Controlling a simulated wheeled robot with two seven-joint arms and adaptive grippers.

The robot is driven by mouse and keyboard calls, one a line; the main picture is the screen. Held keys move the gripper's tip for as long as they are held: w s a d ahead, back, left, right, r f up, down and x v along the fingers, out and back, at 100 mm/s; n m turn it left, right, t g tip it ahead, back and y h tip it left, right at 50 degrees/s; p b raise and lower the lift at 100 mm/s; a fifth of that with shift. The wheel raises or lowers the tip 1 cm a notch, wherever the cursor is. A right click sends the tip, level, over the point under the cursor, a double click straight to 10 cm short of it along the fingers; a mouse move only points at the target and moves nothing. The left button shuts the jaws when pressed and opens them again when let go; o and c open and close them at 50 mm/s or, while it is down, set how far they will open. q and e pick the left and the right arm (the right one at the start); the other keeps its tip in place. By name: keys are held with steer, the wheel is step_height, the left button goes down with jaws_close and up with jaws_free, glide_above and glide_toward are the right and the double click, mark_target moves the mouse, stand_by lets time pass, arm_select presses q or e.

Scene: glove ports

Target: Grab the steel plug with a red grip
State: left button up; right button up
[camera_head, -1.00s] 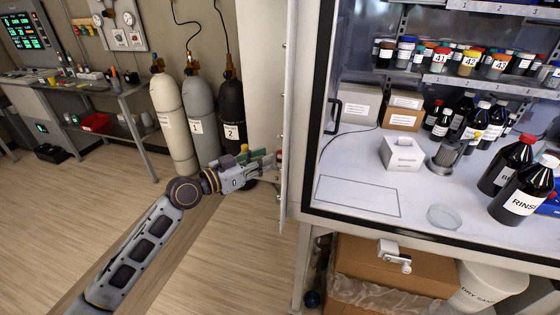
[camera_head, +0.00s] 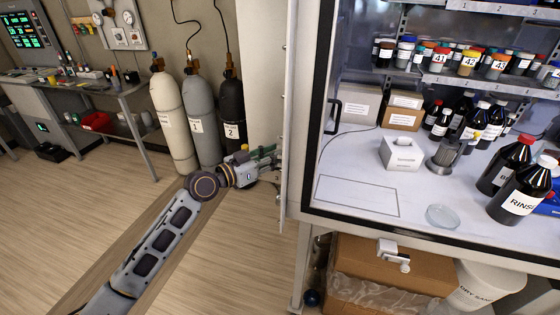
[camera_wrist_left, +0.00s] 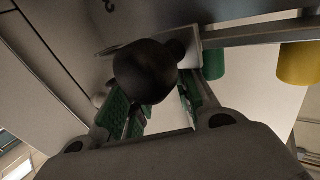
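My left gripper (camera_head: 266,163) is by the edge of the tall pale panel, left of the cabinet. In the left wrist view its green finger pads (camera_wrist_left: 152,106) stand apart with a bright gap between them. A dark round knob (camera_wrist_left: 145,72) sits in front of the pads and hides part of the gap; I cannot tell whether it touches them. A yellow cylindrical grip (camera_wrist_left: 299,63) and a green one (camera_wrist_left: 213,64) show at a metal rail to the right. I cannot make out a steel plug with a red grip. My right gripper is not in view.
The pale panel's edge (camera_head: 286,140) is close to the left gripper. Gas cylinders (camera_head: 202,125) stand behind it at the left. The cabinet (camera_head: 360,170) holds bottles and a white box (camera_head: 402,153). Open floor (camera_head: 235,260) lies in front.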

arm_select(q)
steer(key=shift+w+d, duration=0.45)
steer(key=shift+d, duration=0.15)
steer(key=shift+c, duration=0.3)
jaws_close()
steer(key=shift+r, duration=0.1)
step_height(320, 180, up, 18)
stand_by(0.7)
stand_by(0.4)
